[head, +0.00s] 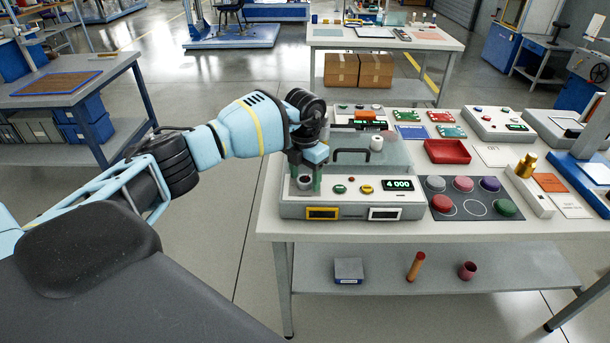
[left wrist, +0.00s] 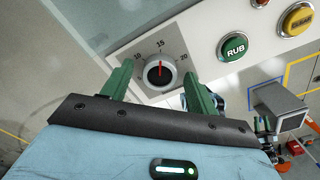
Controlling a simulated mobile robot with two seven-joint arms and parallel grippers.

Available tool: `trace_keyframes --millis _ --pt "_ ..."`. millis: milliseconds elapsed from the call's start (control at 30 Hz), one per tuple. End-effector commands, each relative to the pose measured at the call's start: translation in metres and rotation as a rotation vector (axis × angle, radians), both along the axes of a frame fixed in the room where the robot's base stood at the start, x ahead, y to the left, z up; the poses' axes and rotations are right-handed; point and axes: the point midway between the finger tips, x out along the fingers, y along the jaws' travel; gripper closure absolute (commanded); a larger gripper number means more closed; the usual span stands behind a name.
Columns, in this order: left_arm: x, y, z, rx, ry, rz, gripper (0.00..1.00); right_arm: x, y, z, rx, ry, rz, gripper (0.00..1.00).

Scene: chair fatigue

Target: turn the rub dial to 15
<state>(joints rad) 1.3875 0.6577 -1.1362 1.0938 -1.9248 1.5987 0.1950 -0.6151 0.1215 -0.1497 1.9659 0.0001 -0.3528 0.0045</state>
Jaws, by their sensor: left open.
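The rub dial (left wrist: 160,73) is a round knob with a grey rim and a dark face on the front panel of the machine (head: 340,208). Its red pointer points up at about the 15 mark, between 10 and 20. In the left wrist view the left gripper (left wrist: 157,92) has one finger on each side of the dial, with gaps showing. My right gripper is in neither view.
A green RUB button (left wrist: 233,47) and a yellow button (left wrist: 297,19) sit right of the dial. The machine's display (head: 398,185) reads 4 000. A dark mat (head: 455,208) with colored pucks and a red tray (head: 447,151) lie to the right.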

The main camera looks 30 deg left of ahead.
Motion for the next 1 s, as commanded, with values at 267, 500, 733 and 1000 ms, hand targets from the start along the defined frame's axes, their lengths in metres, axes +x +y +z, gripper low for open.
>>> trace_keyframes --millis 267,500,733,1000 --pt "0.001 0.000 0.038 -0.001 -0.005 -0.001 0.41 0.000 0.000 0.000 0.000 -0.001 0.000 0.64" --pt "0.001 0.000 0.069 0.000 -0.003 0.000 0.41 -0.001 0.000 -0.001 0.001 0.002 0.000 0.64" --pt "0.000 0.000 0.077 0.000 -0.001 0.000 0.41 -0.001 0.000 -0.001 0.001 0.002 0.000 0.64" --pt "0.000 0.000 0.077 0.000 -0.002 0.000 0.41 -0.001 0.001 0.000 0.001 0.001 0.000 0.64"
